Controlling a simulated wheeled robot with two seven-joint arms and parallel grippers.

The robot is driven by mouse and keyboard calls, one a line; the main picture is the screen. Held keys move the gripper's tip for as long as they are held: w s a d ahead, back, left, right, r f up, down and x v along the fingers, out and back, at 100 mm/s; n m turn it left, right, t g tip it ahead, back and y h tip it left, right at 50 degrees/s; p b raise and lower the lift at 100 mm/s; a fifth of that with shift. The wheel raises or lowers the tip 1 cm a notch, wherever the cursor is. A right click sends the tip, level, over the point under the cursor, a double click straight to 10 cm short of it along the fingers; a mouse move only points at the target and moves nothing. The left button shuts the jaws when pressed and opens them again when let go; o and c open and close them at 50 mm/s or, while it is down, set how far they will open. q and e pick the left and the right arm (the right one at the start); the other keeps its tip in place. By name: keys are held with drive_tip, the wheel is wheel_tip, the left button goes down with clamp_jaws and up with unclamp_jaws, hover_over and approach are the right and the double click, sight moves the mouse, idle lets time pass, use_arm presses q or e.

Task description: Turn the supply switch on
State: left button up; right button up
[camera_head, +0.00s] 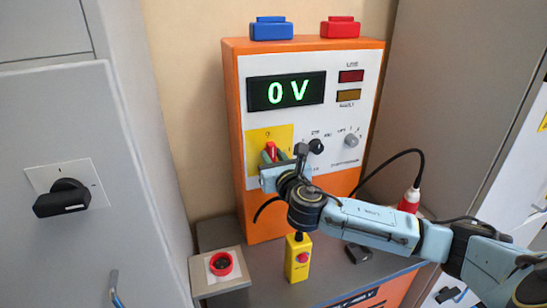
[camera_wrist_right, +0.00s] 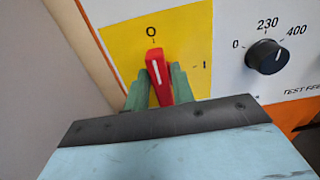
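A red rotary switch handle (camera_wrist_right: 159,75) sits on a yellow plate (camera_wrist_right: 115,42) marked 0 at the top and I at the right. Its white line points up to the 0. In the head view the red handle (camera_head: 271,150) is on the lower left of the orange test unit's front. My right gripper (camera_head: 276,158) is at this handle, with one green finger on each side. In the right wrist view the fingers (camera_wrist_right: 160,88) look closed against the handle's sides; their tips are partly hidden. My left gripper is not in view.
The orange unit (camera_head: 233,120) has a display (camera_head: 287,91) reading 0 V and a black selector knob (camera_head: 316,146). A red button box (camera_head: 221,265) and a yellow pendant (camera_head: 297,258) are in front. A grey cabinet with a black rotary handle (camera_head: 62,198) stands left.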

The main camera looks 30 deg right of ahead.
clamp_jaws()
drive_tip(key=shift+m, duration=0.3)
drive_tip(key=m, duration=0.3)
drive_tip(key=shift+s+d+p, duration=0.1)
drive_tip(key=shift+d+p, duration=0.1)
drive_tip(key=shift+p, duration=0.1)
drive_tip(key=m, duration=0.9)
drive_tip(key=d+f+m, duration=0.1)
drive_tip(key=m, duration=0.4)
drive_tip(key=shift+f, duration=0.1)
drive_tip(key=shift+m, duration=0.3)
